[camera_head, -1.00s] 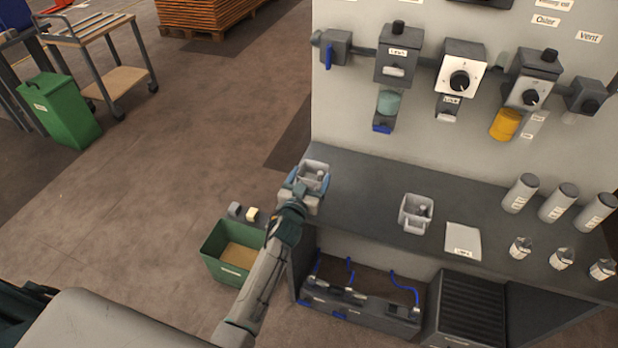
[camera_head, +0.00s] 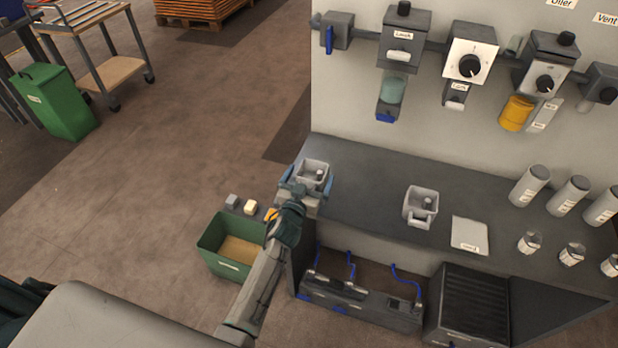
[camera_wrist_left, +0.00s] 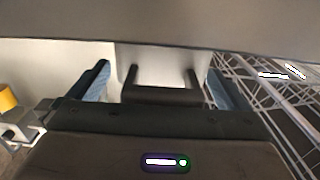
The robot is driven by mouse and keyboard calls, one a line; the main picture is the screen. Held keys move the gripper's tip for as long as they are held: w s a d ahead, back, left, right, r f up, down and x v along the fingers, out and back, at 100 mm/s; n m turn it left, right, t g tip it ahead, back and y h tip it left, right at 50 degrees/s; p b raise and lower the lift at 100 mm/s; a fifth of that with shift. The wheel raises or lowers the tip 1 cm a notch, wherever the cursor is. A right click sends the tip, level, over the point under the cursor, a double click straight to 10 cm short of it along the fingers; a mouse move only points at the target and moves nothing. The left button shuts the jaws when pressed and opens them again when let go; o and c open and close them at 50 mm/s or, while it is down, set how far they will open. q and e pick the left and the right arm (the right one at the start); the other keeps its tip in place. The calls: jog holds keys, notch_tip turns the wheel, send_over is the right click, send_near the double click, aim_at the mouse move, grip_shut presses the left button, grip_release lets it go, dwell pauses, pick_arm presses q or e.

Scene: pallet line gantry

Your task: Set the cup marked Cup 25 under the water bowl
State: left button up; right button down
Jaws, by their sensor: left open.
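A square grey cup (camera_head: 314,171) stands at the left end of the dark bench. My left gripper (camera_head: 308,188) is open with its blue fingers on either side of this cup. The left wrist view shows the cup's handle (camera_wrist_left: 160,82) between the two spread fingers. A second grey cup (camera_head: 420,207) with a handle stands further right on the bench. Any cup markings are unreadable, so I cannot tell which is Cup 25. A teal bowl (camera_head: 393,90) hangs under the left wall unit, apparently the water bowl. My right gripper is not in view.
The dark bench (camera_head: 370,195) is clear between the cups. A pale labelled card (camera_head: 469,234), grey cylinders (camera_head: 530,186) and small jars stand to the right. An amber bowl (camera_head: 516,113) hangs on the wall. A green bin (camera_head: 214,254) stands on the floor left of the bench.

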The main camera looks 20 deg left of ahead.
pick_arm(q)
jog(key=shift+f, duration=0.1)
jog(key=s+a+p, duration=0.1)
jog(key=s, duration=0.9)
jog(key=shift+s+r, duration=0.2)
jog(key=shift+s, duration=0.15)
jog(key=shift+a, duration=0.1)
